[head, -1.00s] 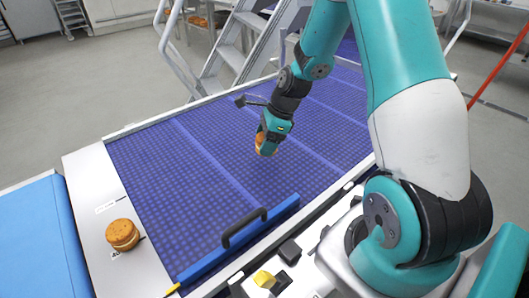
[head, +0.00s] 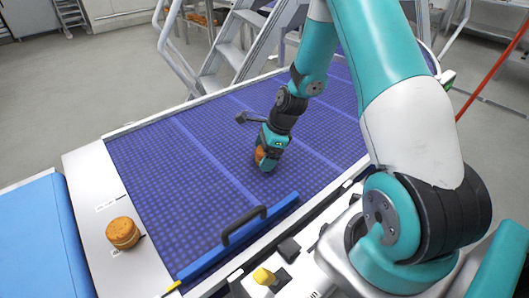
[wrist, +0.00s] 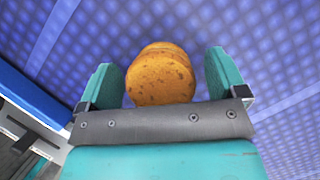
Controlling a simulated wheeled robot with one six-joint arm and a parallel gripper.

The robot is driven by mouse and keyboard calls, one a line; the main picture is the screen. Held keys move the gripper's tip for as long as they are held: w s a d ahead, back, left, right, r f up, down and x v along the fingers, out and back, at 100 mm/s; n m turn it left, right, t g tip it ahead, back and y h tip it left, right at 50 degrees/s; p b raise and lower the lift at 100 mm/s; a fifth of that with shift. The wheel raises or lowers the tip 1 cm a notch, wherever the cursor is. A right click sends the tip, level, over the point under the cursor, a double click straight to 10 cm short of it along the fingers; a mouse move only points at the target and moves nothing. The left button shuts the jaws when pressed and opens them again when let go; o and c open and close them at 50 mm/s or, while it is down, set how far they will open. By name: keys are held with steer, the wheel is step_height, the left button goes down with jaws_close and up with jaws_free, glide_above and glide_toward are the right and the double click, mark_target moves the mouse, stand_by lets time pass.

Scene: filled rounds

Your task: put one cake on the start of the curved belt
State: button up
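One golden-brown round cake (head: 262,158) is at my gripper (head: 268,163) over the blue belt (head: 180,170), apparently standing on it. In the wrist view the same cake (wrist: 162,78) is between my two teal fingers (wrist: 166,82), with a gap on each side, so the gripper is open around it. The cake's underside is hidden. A second brown cake, a stack of rounds (head: 122,233), sits on the white plate left of the belt.
A plain light-blue belt (head: 35,240) lies at far left. A blue bar with a black handle (head: 243,226) lies along the belt's near edge. Metal steps (head: 225,55) stand behind the belt. The belt's left part is clear.

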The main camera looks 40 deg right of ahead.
steer(key=b+v, duration=0.1)
steer(key=v, duration=1.1)
steer(key=s+a+r+n+g, duration=0.1)
steer(key=s+a+r+n, duration=0.3)
steer(key=a+n, duration=0.45)
steer(key=s+a+r+n, duration=0.3)
steer(key=a+r+n, duration=0.2)
steer(key=a+n, duration=0.3)
steer(key=s+a+r+n+g, duration=0.1)
steer(key=s+a+r+n, duration=0.3)
steer(key=s+a+n, duration=0.5)
steer(key=s+n, duration=0.4)
steer(key=n, duration=0.1)
steer(key=shift+a, duration=0.3)
